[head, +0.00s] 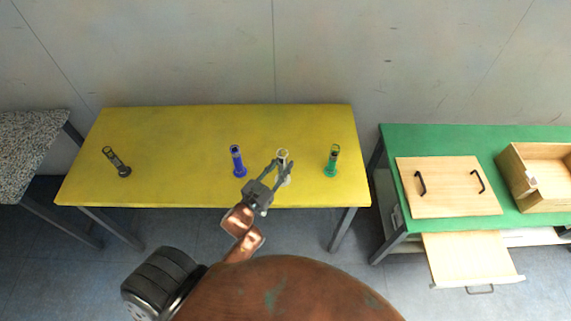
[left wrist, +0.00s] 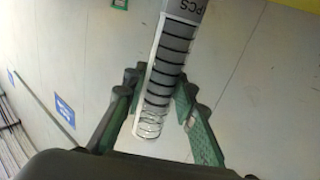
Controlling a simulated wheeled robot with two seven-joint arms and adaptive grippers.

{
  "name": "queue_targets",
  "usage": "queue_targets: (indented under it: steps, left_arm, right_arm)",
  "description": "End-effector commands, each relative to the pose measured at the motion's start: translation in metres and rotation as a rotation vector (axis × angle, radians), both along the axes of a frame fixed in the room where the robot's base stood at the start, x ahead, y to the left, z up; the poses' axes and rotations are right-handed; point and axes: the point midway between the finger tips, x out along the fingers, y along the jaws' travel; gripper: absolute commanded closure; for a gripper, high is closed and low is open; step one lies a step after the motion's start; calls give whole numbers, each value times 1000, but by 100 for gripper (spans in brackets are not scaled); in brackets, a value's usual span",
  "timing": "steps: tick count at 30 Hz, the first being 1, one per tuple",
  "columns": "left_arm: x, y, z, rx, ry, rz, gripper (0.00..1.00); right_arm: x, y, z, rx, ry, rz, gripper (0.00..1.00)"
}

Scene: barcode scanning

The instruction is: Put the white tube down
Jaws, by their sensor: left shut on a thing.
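The white tube (head: 283,155) is over the right part of the yellow table (head: 180,130), between the blue and green tubes. My left gripper (head: 282,170) is shut on it. In the left wrist view the white tube (left wrist: 169,75) stands between the two fingers of my left gripper (left wrist: 160,95), with dark rings along its side and part of a label at the top edge. Its base is partly hidden by the gripper in the head view, so I cannot tell whether it touches the table. My right gripper is not in view.
A blue tube (head: 237,161) stands left of the white tube, and a green tube (head: 332,161) stands right of it. A black tube (head: 117,162) is at the far left. A green table (head: 440,140) with a wooden board (head: 448,187) and an open wooden box (head: 515,172) stands at right.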

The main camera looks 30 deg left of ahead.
Motion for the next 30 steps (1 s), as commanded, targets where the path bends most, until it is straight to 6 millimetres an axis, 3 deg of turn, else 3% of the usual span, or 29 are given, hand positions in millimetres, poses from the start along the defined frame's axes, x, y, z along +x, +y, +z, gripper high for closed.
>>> queue_targets:
  steps: [6, 10, 18, 23, 30]
  left_arm:
    - [47, 22, -21, 2, -3, 0, 100]
    - [71, 34, -40, 1, 0, 1, 100]
    - [99, 48, -79, 0, -2, -1, 100]
    - [106, 51, -87, 0, -3, -1, 100]
    - [108, 52, -118, -1, -1, 0, 100]
  right_arm:
    - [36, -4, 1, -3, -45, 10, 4]
    - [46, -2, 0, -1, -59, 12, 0]
    - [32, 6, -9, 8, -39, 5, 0]
    - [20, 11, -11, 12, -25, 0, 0]
    - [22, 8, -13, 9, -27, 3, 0]
